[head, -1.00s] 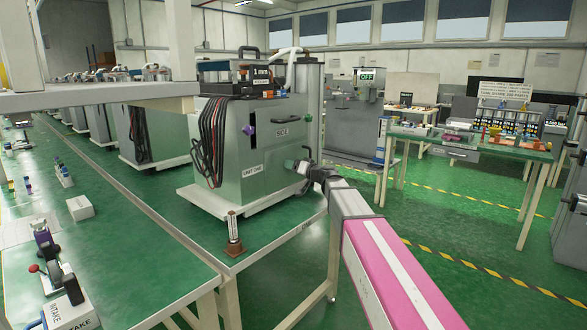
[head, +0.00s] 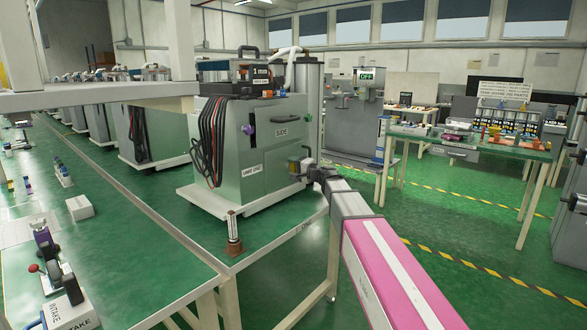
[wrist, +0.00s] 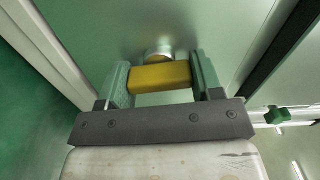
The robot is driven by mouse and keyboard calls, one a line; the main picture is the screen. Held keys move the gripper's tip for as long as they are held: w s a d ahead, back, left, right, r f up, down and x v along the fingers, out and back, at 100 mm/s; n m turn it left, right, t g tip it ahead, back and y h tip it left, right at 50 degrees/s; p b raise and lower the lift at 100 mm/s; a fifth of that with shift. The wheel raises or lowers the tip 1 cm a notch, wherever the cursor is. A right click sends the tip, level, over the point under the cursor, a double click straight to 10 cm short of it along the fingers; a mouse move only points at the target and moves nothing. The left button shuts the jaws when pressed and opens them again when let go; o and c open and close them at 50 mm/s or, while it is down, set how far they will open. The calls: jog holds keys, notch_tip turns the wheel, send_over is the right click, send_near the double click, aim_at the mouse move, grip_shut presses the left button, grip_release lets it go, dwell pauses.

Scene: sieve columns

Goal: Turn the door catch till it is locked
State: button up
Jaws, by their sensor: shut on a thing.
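The grey machine cabinet (head: 231,137) stands on the green bench, with a door on its front face. A yellow catch handle (wrist: 160,77) sticks out from the pale green panel on a round metal base (wrist: 158,55) in the wrist view. My gripper (wrist: 161,78) has one finger on each side of the yellow handle and is shut on it. In the head view my gripper (head: 303,167) is at the cabinet's right side, low down.
A purple knob (head: 249,131) and a green knob (head: 307,117) sit on the cabinet. A small post (head: 234,232) stands on the bench's front corner. A dark strip (wrist: 283,50) and a green knob (wrist: 277,115) lie right of my gripper in the wrist view.

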jog(key=shift+m, duration=0.7)
jog(key=o, duration=0.9)
jog(key=shift+d, duration=0.1)
jog(key=v, duration=1)
jog(key=shift+s+d, duration=0.25)
jog(key=shift+s, duration=0.05)
